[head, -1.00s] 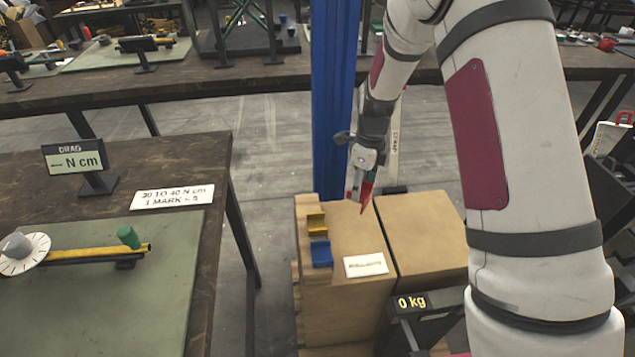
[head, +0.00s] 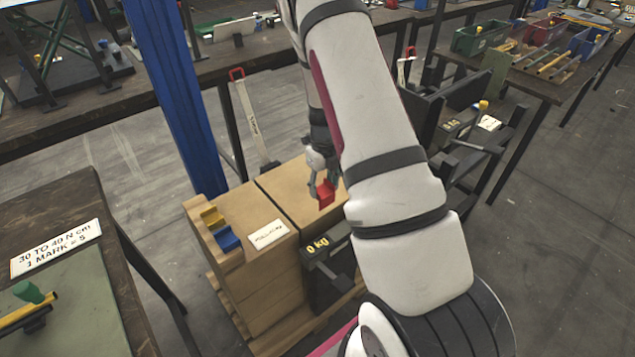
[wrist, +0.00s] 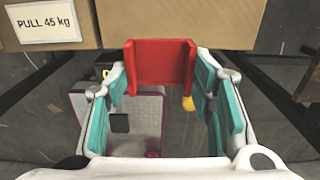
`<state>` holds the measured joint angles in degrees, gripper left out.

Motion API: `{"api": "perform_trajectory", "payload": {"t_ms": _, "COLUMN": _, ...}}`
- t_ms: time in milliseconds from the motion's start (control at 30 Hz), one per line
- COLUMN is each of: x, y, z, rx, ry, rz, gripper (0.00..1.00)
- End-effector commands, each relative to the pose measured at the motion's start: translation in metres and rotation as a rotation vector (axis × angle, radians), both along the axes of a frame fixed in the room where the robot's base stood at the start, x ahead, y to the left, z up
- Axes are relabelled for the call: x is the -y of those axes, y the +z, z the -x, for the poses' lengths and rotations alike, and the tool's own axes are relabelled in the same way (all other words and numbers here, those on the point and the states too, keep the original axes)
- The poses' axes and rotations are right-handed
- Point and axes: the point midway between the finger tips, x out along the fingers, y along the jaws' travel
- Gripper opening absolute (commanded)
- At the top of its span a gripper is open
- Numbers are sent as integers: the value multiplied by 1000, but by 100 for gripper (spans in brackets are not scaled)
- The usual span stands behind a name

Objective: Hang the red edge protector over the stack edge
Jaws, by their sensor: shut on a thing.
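The red edge protector (head: 326,194) is an angled red piece held in my gripper (head: 322,188) over the right-hand part of the box stack (head: 290,190) in the head view. In the wrist view the red edge protector (wrist: 160,68) sits between the teal finger pads of my gripper (wrist: 163,90), close in front of a cardboard box face (wrist: 180,22). I cannot tell whether it touches the box. Yellow and blue edge pieces (head: 220,229) sit on the stack's left edge. My arm hides part of the stack's right side.
A "0 kg" display (head: 318,243) stands at the stack's front. A white label (head: 268,234) lies on the left box, and a "PULL 45 kg" label (wrist: 42,20) shows on a box face. A blue post (head: 178,100) stands behind. A worktable (head: 75,255) is at the left.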

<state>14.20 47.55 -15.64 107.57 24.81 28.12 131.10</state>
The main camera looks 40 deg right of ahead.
Motion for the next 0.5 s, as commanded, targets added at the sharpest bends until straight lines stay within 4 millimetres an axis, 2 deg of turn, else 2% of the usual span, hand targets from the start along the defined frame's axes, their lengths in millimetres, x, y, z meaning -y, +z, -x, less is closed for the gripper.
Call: {"api": "perform_trajectory", "payload": {"t_ms": 500, "x": 0, "y": -49, "z": -1, "rx": -1, "ry": 1, "rz": -1, "gripper": 22}}
